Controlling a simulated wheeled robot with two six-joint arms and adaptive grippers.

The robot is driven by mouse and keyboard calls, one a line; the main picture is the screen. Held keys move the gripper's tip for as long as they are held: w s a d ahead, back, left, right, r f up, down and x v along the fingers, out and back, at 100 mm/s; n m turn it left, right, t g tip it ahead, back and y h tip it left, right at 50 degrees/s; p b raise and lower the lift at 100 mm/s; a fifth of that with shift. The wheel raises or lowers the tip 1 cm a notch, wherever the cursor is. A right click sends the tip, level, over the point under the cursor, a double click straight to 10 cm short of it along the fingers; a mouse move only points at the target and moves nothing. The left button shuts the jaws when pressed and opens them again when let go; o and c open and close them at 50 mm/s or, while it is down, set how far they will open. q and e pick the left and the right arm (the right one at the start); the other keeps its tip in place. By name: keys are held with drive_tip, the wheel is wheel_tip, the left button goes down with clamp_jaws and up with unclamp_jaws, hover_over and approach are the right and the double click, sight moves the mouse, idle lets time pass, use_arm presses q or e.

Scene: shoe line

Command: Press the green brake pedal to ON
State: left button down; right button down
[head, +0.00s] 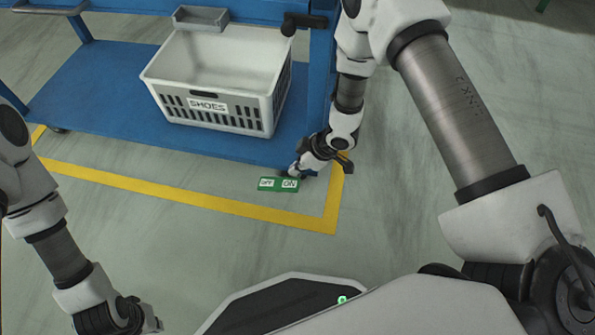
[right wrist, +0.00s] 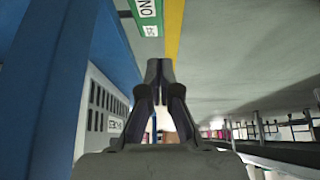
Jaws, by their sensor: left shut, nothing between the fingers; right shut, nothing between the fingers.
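A green plate (head: 278,184) marked OFF on its left and ON on its right lies at the blue trolley's near right corner in the head view. It also shows at the top of the right wrist view (right wrist: 147,16). I cannot make out a separate pedal lever; my right gripper covers the area just behind the ON end. My right gripper (head: 296,172) is shut and empty, pointing down close to the ON end; I cannot tell whether it touches anything. Its closed fingers show in the right wrist view (right wrist: 159,70). My left gripper (head: 146,322) is shut and empty, low at the left, far from the plate.
The blue trolley (head: 105,100) carries a white crate (head: 215,115) labelled SHOES on its lower deck. A grey tray (head: 200,18) sits above at the back. A yellow floor line (head: 200,198) runs around the trolley's near side. The floor at the right is clear.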

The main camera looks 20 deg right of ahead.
sight(295, 190)
drive_tip(key=b+x, duration=0.1)
drive_tip(key=x, duration=0.1)
drive_tip(key=b+x, duration=0.2)
drive_tip(key=x, duration=0.1)
drive_tip(key=b+x, duration=0.1)
drive_tip(key=x, duration=0.2)
drive_tip(key=shift+s+d+f, duration=0.1)
drive_tip(key=shift+d+f, duration=0.1)
drive_tip(key=shift+f, duration=0.1)
drive_tip(key=shift+s+d+f+b, duration=0.15)
drive_tip(key=shift+d+f+b, duration=0.1)
drive_tip(key=shift+f+b, duration=0.35)
drive_tip(key=shift+s+d+f+b, duration=0.15)
drive_tip(key=shift+d+f+b, duration=0.05)
drive_tip(key=shift+f+b, duration=0.4)
drive_tip(key=shift+s+d+f, duration=0.1)
drive_tip(key=shift+s+d+f+t+y+p, duration=0.15)
drive_tip(key=shift+d+t+y+p, duration=0.15)
drive_tip(key=shift+y, duration=0.2)
drive_tip(key=shift+s+d+f+t+y+p, duration=0.15)
drive_tip(key=shift+f+t+y+p, duration=0.05)
drive_tip(key=shift+t+y+p, duration=0.25)
drive_tip(key=shift+f+y, duration=0.1)
drive_tip(key=shift+y, duration=0.15)
drive_tip(key=shift+s+d+f+p, duration=0.2)
drive_tip(key=shift+d+f+p, duration=0.2)
drive_tip(key=shift+p, duration=0.25)
drive_tip(key=shift+s+d+f+p, duration=0.1)
drive_tip(key=shift+f+p, duration=0.2)
drive_tip(key=shift+f, duration=0.2)
